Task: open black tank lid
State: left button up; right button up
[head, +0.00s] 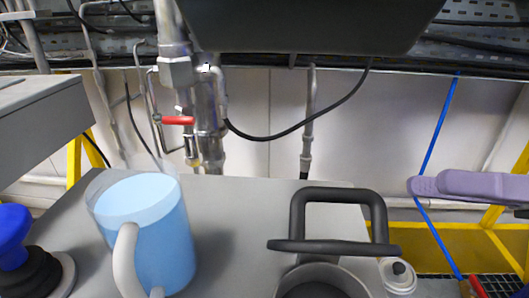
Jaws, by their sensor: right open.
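A black looped handle (337,194) rises above a round grey, dark-centred vessel (322,284) at the bottom centre of the head view, cut off by the lower edge. A flat black bar (334,248) crosses in front of the vessel's far rim. I cannot tell exactly which part is the tank lid or whether it is raised. My left gripper is not in view.
A pitcher with blue contents (152,240) stands left on the grey surface (240,215). A blue knob on a black base (14,240) is at the lower left. A small white canister (398,274) is right of the vessel. A large dark body (310,25) hangs overhead; pipes stand behind.

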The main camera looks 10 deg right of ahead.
aim_at(349, 190)
jog(key=shift+n+g, duration=0.5)
jog(key=shift+g, duration=0.1)
jog(key=x, duration=0.3)
jog(key=p+x, duration=0.1)
jog(key=x, duration=0.2)
jog(key=p+x, duration=0.1)
jog(key=x, duration=0.1)
jog(key=shift+s+a+f, duration=0.2)
jog(key=shift+s+a, duration=0.05)
jog(key=shift+a, duration=0.25)
jog(key=shift+w+a+f, duration=0.1)
jog(key=shift+w+a, duration=0.05)
jog(key=shift+a, duration=0.3)
jog(key=shift+c, duration=0.3)
grip_shut()
jog(key=shift+d+f, duration=0.1)
jog(key=shift+f, duration=0.05)
